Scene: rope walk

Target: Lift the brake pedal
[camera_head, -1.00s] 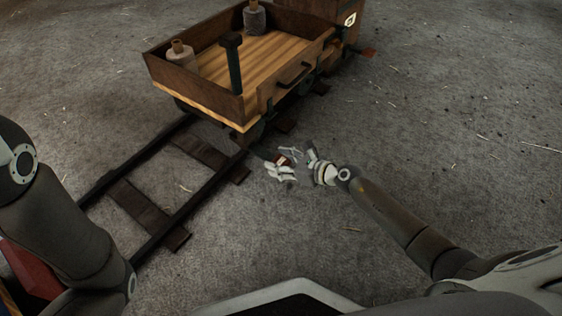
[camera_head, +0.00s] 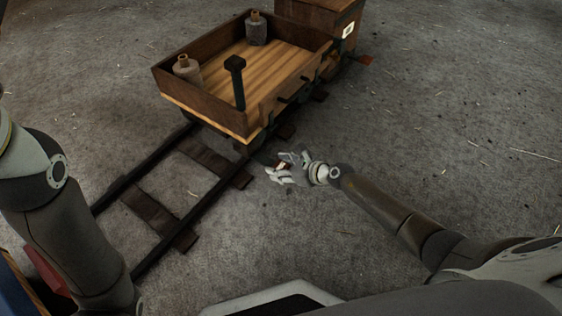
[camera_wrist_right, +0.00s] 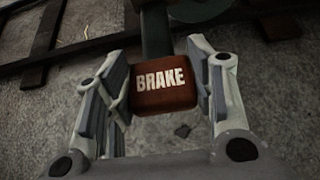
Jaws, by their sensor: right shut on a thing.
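The brake pedal (camera_wrist_right: 166,92) is a red-brown block with white "BRAKE" lettering on a dark green arm, seen close up in the right wrist view. It stands between the two fingers of my right gripper (camera_head: 280,167), which is shut on it. In the head view only a small reddish bit of the pedal shows between the fingers, low beside the near end of the wooden cart (camera_head: 205,113). My left arm shows at the left, but its gripper is out of view.
The cart stands on dark rails (camera_head: 197,213) with wooden sleepers. The concrete floor to the right is clear, with bits of straw.

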